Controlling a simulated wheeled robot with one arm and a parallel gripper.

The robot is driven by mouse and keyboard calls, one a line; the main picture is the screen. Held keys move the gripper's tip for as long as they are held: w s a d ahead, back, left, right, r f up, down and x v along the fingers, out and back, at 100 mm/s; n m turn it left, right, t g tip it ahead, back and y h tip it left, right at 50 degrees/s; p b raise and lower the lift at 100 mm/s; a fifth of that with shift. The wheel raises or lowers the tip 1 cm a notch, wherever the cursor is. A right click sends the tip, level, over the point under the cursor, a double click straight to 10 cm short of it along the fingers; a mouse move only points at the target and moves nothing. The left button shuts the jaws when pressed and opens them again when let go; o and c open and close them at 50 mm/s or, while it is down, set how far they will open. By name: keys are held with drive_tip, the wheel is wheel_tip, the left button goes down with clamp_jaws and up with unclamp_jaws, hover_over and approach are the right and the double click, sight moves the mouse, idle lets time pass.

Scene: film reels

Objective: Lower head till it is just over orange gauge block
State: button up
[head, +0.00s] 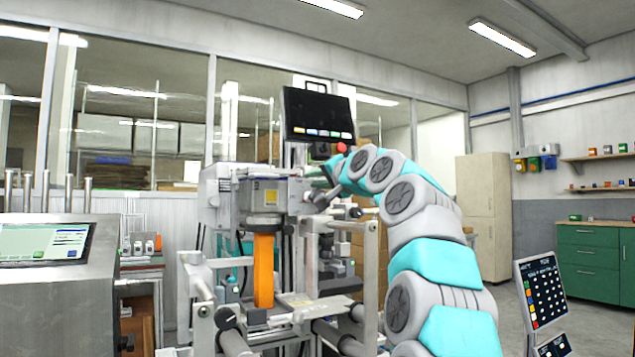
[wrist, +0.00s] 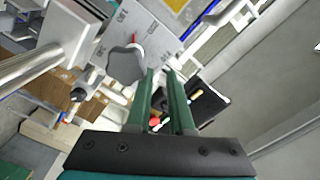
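The orange gauge block (head: 263,272) stands upright on the machine's bed in the head view. The machine's grey head (head: 262,192) is right above it; I cannot tell whether a gap is left between them. My gripper (head: 322,174) is at the right side of the head, partly hidden by my own arm. In the wrist view my gripper's two green fingers (wrist: 161,74) are apart with nothing between their tips. A grey rounded knob (wrist: 126,63) with a red mark near it lies just left of the fingertips, on the machine's side plate. The block does not show in the wrist view.
A black screen (head: 319,116) with a red button (head: 341,147) is above the machine. Rails and rollers (head: 235,343) are at the machine's front. A console (head: 45,275) stands at left, and a small dark sign panel (head: 543,290) at right.

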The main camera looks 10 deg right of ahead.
drive_tip(key=o, duration=0.7)
drive_tip(key=shift+w+d+f, duration=0.1)
drive_tip(key=shift+w+f, duration=0.1)
drive_tip(key=shift+f, duration=0.35)
drive_tip(key=shift+w+d+f, duration=0.1)
drive_tip(key=shift+f, duration=0.1)
drive_tip(key=shift+c, duration=0.6)
drive_tip(key=shift+o, duration=0.2)
drive_tip(key=shift+r, duration=0.1)
drive_tip(key=shift+s+d+b, duration=0.25)
drive_tip(key=shift+b, duration=0.15)
drive_tip(key=shift+c, duration=0.2)
drive_tip(key=o, duration=0.3)
drive_tip(key=shift+s+d, duration=0.15)
drive_tip(key=shift+s, duration=0.2)
drive_tip(key=b+v, duration=0.2)
drive_tip(key=v, duration=0.6)
drive_tip(key=shift+r+b, duration=0.4)
drive_tip(key=shift+r, duration=0.15)
